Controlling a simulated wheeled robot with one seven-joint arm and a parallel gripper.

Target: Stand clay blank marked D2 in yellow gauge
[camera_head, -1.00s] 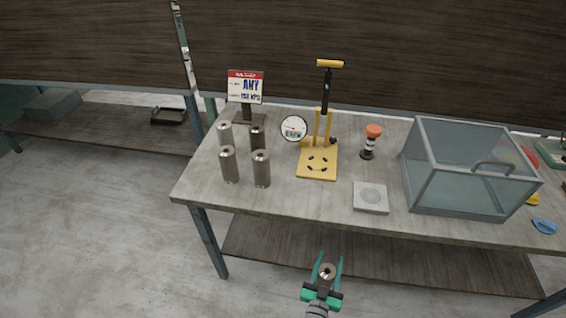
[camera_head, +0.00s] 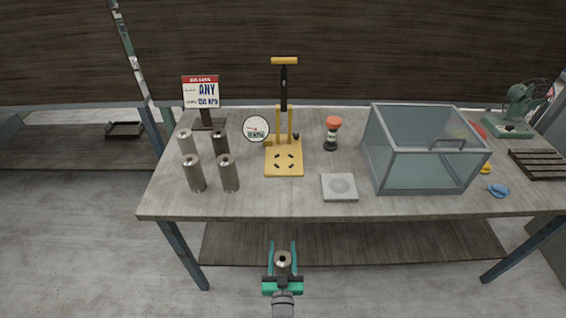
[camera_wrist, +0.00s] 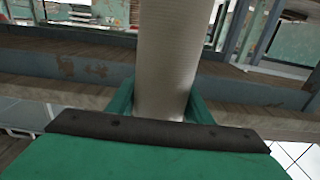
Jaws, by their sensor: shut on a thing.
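My gripper (camera_head: 283,262) is in front of the table's near edge, shut on a grey cylindrical clay blank (camera_head: 283,260). In the wrist view the blank (camera_wrist: 168,60) stands upright between the green fingers, and no marking shows on the side in view. The yellow gauge (camera_head: 284,160) stands on the table, with a flat base plate, posts, a tall handle and a round white dial (camera_head: 256,129). Its base plate is bare apart from small dark marks. Several similar cylinders (camera_head: 195,173) stand upright at the left of the table; their marks cannot be read.
A sign (camera_head: 201,93) stands behind the cylinders. An orange-topped object (camera_head: 332,133) and a grey plate with a round disc (camera_head: 339,187) are right of the gauge. A glass box (camera_head: 425,170) stands further right. Table space before the gauge is clear.

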